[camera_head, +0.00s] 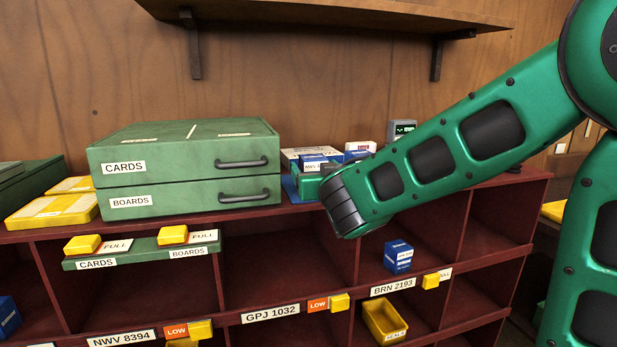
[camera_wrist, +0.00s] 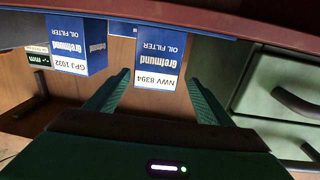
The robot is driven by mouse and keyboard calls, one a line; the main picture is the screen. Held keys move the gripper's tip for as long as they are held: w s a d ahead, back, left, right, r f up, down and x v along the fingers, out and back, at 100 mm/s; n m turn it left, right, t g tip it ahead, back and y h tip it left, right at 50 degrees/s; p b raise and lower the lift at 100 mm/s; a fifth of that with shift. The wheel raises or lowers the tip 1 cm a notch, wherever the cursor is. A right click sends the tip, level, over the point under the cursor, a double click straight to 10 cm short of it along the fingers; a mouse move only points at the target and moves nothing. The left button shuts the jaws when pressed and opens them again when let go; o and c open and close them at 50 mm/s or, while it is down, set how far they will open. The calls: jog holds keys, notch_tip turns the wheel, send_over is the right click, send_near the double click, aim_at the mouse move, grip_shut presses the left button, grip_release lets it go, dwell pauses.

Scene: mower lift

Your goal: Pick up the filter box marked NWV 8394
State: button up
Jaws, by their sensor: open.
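The filter box marked NWV 8394 (camera_wrist: 158,62) is blue and white, and it appears upside down in the wrist view. In the head view, a small blue box with a white label (camera_head: 313,162) on top of the shelf unit seems to be this box, partly hidden by my arm. My gripper (camera_wrist: 157,82) is open, with one finger on each side of the box in the picture. I cannot tell whether the fingers touch it or how deep it sits between them. In the head view my gripper is mostly hidden behind the wrist.
A second filter box, marked GPJ 1032 (camera_wrist: 73,48), stands close beside the box. Green drawers (camera_head: 185,165) stand to the left on the shelf top. A grey device (camera_head: 402,130) is behind my arm. A wooden shelf (camera_head: 320,14) hangs above.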

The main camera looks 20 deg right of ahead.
jog(key=shift+w+d+f, duration=0.1)
jog(key=shift+w+d, duration=0.05)
jog(key=shift+w, duration=0.75)
jog(key=shift+w+d+f, duration=0.1)
jog(key=shift+w+d, duration=0.1)
jog(key=shift+w, duration=0.65)
jog(key=shift+w+d, duration=0.15)
jog(key=shift+w, duration=0.75)
jog(key=c, duration=1.4)
